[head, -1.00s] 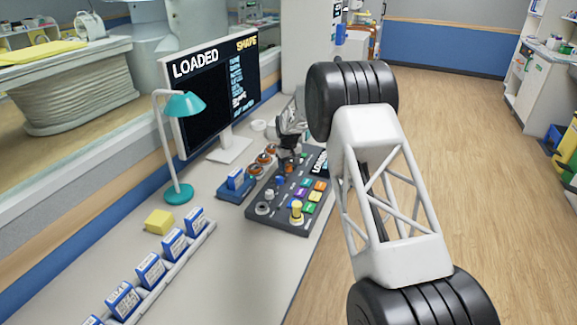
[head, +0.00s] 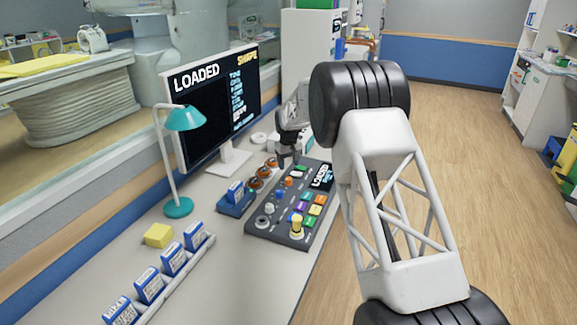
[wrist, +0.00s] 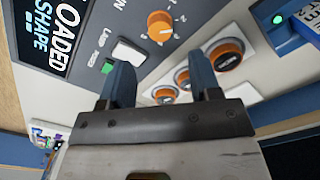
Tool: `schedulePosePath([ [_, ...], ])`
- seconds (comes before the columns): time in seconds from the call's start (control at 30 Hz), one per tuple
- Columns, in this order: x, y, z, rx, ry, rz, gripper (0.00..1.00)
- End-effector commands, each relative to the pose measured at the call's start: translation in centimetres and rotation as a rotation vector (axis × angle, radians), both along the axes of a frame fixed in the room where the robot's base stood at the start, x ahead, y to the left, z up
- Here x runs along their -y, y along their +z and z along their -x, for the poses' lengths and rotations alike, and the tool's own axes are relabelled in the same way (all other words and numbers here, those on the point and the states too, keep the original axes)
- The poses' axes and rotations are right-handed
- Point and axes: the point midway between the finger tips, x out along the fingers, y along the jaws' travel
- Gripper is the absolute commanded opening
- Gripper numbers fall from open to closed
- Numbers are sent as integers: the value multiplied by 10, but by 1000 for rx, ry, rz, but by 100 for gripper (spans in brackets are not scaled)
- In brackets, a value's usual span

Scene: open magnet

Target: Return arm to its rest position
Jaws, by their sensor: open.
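My gripper (head: 283,158) is over the far end of the grey control panel (head: 276,223) on the desk, in front of the monitor stand. In the wrist view my gripper (wrist: 164,80) has two dark blue fingers spread apart with nothing between them. Beyond the fingers are an orange knob (wrist: 160,24), a white switch (wrist: 129,51) and several round orange buttons (wrist: 227,55). The gripper appears above the panel surface; I cannot tell the exact gap. My white lattice arm link with black joints fills the right of the head view.
The monitor (head: 218,105) reads LOADED and SHAPE. A teal lamp (head: 184,118) stands left of the panel. A blue holder (head: 235,201) with a cartridge sits beside the panel. A yellow block (head: 158,235) and a cartridge rack (head: 172,288) are nearer. Floor at right is clear.

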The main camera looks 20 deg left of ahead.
Motion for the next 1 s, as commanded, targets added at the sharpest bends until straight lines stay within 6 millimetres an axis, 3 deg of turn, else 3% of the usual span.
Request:
schedulePosePath([
  [0.57, 9, 9, 1, 3, -10, -2, 58],
  [0.77, 39, 37, 5, 11, -42, -7, 58],
  [1.0, 94, 86, 20, 25, -100, -14, 58],
])
